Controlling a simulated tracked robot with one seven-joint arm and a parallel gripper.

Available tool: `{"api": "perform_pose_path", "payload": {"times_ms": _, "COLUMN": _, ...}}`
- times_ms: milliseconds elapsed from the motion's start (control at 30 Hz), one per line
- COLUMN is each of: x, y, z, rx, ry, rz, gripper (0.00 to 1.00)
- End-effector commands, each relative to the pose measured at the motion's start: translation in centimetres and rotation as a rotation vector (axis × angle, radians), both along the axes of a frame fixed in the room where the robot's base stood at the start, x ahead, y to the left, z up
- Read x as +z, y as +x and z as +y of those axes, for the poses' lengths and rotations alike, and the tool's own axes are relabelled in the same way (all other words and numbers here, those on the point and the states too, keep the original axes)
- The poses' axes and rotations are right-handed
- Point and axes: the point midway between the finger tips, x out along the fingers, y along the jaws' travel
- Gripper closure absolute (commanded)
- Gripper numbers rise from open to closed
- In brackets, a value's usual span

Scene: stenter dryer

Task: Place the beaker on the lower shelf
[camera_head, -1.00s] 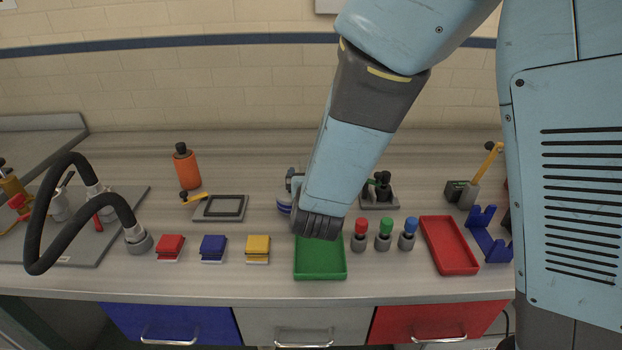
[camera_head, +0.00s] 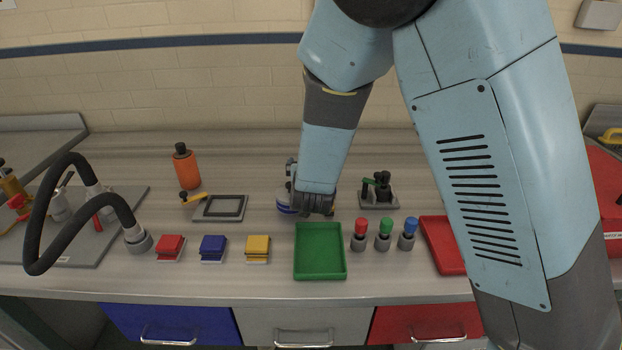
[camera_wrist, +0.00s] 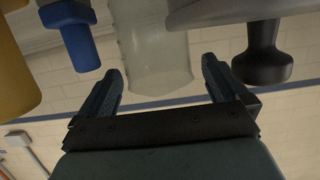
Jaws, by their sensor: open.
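In the wrist view, a clear, cloudy-looking beaker (camera_wrist: 156,48) stands out between the two dark fingers of my gripper (camera_wrist: 162,66). My gripper is open, with a gap showing between the beaker and each finger. The fingertips reach about the beaker's near end; I cannot tell how far apart they are in depth. In the head view, my forearm and wrist cover the fingers and the beaker above the back middle of the bench. I cannot make out the lower shelf in either view.
In the wrist view, a blue part (camera_wrist: 78,42) and a dark knob (camera_wrist: 262,62) flank the beaker. On the bench, a green tray (camera_head: 320,271) lies in front of my wrist. An orange bottle (camera_head: 187,170) stands left. Red, green and blue-topped pegs stand right.

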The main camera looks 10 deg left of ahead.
Motion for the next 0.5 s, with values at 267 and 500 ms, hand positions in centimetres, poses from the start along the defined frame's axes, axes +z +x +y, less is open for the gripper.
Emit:
{"api": "perform_pose_path", "payload": {"times_ms": 267, "x": 0.04, "y": 0.01, "z": -0.02, "rx": 0.000, "ry": 0.001, "rz": 0.000, "gripper": 0.11}}
{"api": "perform_pose_path", "payload": {"times_ms": 500, "x": 0.05, "y": -0.01, "z": -0.02, "rx": 0.000, "ry": 0.001, "rz": -0.001, "gripper": 0.33}}
